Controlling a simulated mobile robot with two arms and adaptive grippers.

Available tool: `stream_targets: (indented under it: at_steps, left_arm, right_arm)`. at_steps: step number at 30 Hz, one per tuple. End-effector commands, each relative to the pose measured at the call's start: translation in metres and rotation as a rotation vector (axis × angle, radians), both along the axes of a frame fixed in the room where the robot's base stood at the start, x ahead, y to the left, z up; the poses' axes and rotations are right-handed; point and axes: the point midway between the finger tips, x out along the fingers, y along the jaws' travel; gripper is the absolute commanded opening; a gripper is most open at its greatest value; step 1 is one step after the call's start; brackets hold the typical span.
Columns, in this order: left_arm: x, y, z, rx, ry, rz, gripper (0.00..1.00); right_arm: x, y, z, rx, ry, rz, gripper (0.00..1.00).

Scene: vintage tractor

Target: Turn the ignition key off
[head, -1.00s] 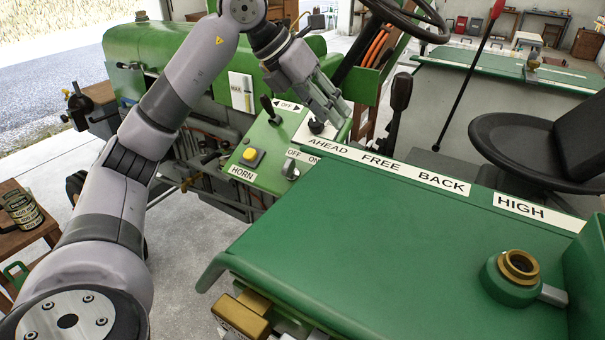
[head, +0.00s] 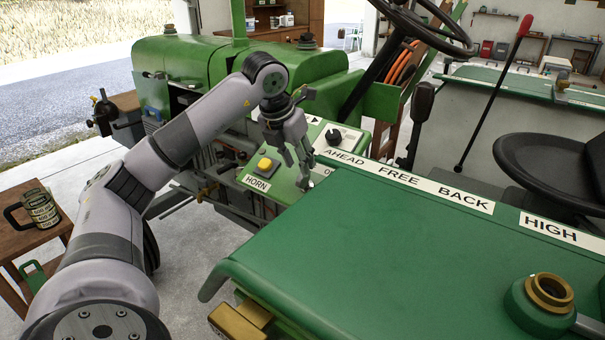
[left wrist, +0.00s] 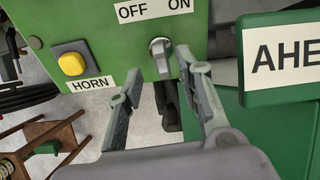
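The ignition key (left wrist: 160,52) is a small grey switch on the green panel (left wrist: 222,15). It sits below the "OFF" and "ON" labels (left wrist: 153,10) in the left wrist view. Its handle looks roughly upright there; I cannot tell its exact setting. My left gripper (left wrist: 166,74) is open and empty, its fingers apart on either side below the key. In the head view my left gripper (head: 304,174) points down at the panel, to the right of the yellow horn button, and largely hides the key. My right gripper is in neither view.
The yellow horn button (left wrist: 72,64) is left of the key. A black knob (head: 333,137) stands behind it on the panel. The green cover (head: 380,260) with the "AHEAD FREE BACK" strip (head: 408,180) borders the key closely on the right.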

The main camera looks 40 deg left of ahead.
Motion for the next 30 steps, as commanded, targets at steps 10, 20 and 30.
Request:
stream_targets:
  at_steps: [10, 20, 30]
  left_arm:
    - [0.018, 0.001, -0.042, -0.002, 0.001, -0.001, 0.33]
    - [0.019, 0.001, -0.045, -0.002, -0.001, -0.001, 0.33]
    - [0.019, 0.001, -0.045, -0.002, -0.001, -0.001, 0.11]
  right_arm:
    - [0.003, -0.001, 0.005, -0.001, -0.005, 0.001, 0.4]
    - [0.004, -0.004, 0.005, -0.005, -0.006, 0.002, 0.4]
    - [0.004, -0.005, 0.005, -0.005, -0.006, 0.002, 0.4]
